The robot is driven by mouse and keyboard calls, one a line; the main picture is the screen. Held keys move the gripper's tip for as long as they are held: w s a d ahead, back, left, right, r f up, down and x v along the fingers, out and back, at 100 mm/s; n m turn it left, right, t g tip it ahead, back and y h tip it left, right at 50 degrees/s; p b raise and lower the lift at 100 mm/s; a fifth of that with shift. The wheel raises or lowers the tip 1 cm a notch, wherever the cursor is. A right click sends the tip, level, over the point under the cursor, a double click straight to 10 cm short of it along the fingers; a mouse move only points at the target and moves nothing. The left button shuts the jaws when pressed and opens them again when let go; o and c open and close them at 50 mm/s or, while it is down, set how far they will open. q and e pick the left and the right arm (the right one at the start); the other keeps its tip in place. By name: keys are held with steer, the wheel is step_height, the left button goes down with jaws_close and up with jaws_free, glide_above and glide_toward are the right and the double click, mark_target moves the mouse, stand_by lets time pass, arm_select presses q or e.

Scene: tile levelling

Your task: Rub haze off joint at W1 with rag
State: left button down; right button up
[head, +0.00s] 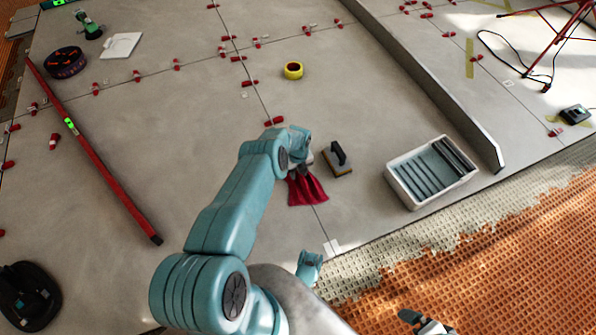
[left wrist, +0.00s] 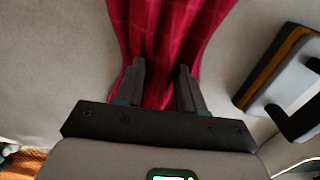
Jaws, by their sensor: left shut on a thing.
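The red rag (head: 308,188) hangs from my left gripper (head: 300,165) over the pale grey tiles, across a thin joint line. In the left wrist view the rag (left wrist: 170,40) runs between the two dark fingers of the left gripper (left wrist: 160,85), which are shut on it. The rag's lower edge is at or close to the floor; contact is unclear. The joint (head: 319,222) shows again below the rag and reaches a small white tag (head: 333,247) at the tile edge. I cannot read a W1 mark or make out haze.
A grout float (head: 338,160) lies just right of the rag, also in the left wrist view (left wrist: 285,80). A white washing tub (head: 400,185) stands further right.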

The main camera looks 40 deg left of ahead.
arm_select(q)
step_height(320, 180, up, 7)
steer(key=p, duration=0.4)
steer(key=shift+f+p, duration=0.2)
steer(key=shift+p, duration=0.1)
steer(key=shift+r+p, duration=0.4)
steer(key=shift+r, duration=0.3)
arm_select(e)
steer(key=shift+g, duration=0.3)
steer(key=shift+s+a+r, duration=0.1)
steer(key=shift+s+r, duration=0.2)
steer(key=shift+r, duration=0.6)
steer(key=shift+s+r, duration=0.25)
steer(key=shift+r, duration=0.7)
steer(key=shift+s+a+r, duration=0.1)
steer(key=shift+s+r, duration=0.2)
steer(key=shift+r, duration=0.6)
